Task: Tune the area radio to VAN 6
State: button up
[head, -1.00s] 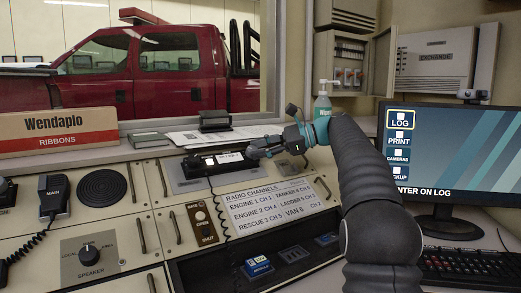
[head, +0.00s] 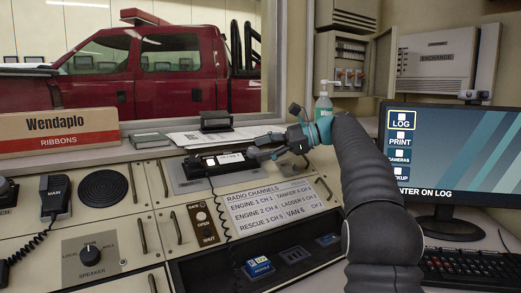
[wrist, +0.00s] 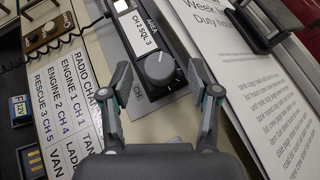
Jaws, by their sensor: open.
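The area radio (head: 190,178) lies on the console top below the window. In the wrist view its dark face shows a white display (wrist: 140,22) reading "CH 2 SQL 3" and a round knob (wrist: 160,68) with a pale pointer mark, beside a "CH" label. My gripper (wrist: 158,76) is open, one finger on each side of the knob, with gaps visible; whether the tips reach its depth I cannot tell. In the head view my gripper (head: 254,154) is at the radio's right end. The radio channels card (head: 272,208) lists VAN 6; its channel number is too small to read surely.
A gate switch box (head: 202,223) and a coiled cord lie left of the card. Printed sheets (wrist: 265,100) lie right of the radio in the wrist view. A pump bottle (head: 324,103) stands behind my arm, and a monitor (head: 455,160) stands at the right.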

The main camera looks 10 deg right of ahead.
jog(key=v, duration=0.6)
jog(key=shift+d, duration=0.3)
jog(key=shift+s+r, duration=0.1)
